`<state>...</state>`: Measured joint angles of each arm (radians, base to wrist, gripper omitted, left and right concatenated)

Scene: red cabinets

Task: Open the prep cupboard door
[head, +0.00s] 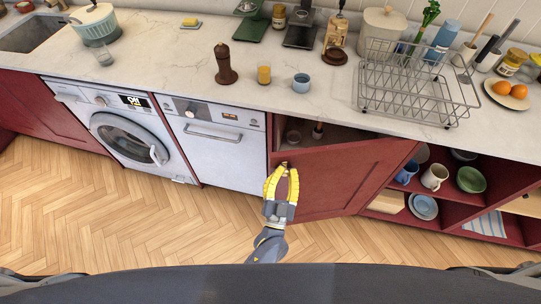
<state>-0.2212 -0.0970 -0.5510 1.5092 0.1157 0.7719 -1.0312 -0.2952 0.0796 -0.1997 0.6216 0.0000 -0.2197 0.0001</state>
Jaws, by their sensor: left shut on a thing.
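The red prep cupboard door (345,175) stands partly open below the counter, right of the white dishwasher. Its left edge is swung out toward me, and its hinge side seems to be on the right. Behind its top edge the cupboard's inside (345,133) shows, with a few small items partly hidden by the door. My left gripper (282,172), with yellow fingers, is shut on the door's small handle near the upper left corner. The fingers cover most of the handle. My right gripper is not in view.
Open red shelves (455,210) with mugs, bowls and plates lie right of the door. A dishwasher (222,150) and a washing machine (125,135) stand to the left. A wire rack (415,85) sits on the counter above. The wooden floor (130,225) before the cabinets is clear.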

